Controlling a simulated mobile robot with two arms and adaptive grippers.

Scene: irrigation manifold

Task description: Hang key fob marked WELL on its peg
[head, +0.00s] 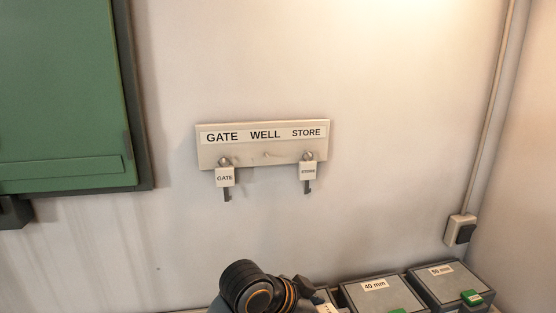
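The key rack (262,144) is a pale board on the wall with the labels GATE, WELL and STORE. A white fob marked GATE (225,178) hangs with its key under the GATE label. A white fob marked STORE (308,172) hangs with its key under the STORE label. The WELL peg (267,155) in the middle is bare. I see no fob marked WELL. A black, orange-ringed part of one of my arms shows at the bottom centre. I cannot make out any gripper fingers.
Grey boxes stand along the bottom right, among them one marked 40 mm (382,294) and one marked 50 mm (447,283). A green cabinet (62,95) is at the left. A switch box (460,230) with conduit is at the right. The wall around the rack is clear.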

